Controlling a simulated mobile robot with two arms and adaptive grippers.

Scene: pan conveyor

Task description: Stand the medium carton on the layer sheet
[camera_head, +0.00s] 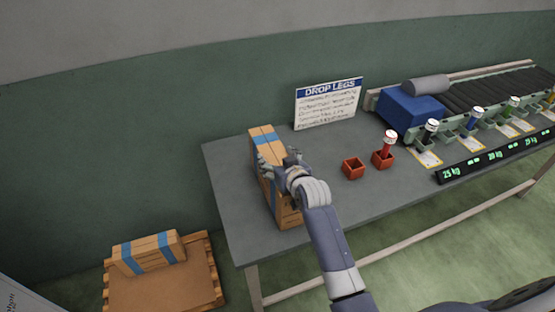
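A tall brown carton (264,135) with blue tape stands upright on the left end of the grey table (232,190). My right gripper (274,163) is at the carton's upper part, its fingers over the near side. Whether it is closed on the carton cannot be told, and the hand hides part of that face. A brown layer sheet (165,290) lies on a wooden pallet (212,268) on the floor at lower left. Another blue-taped carton (150,255) lies at the sheet's back edge. No label tells which carton is the medium one. My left gripper is not in view.
A "DROP LEGS" sign (328,104) stands at the table's back. Two small red bins (353,168) (382,160) sit right of my arm. A blue box (408,106), roller conveyor (480,92) and weight display (495,157) are farther right. The sheet's front is clear.

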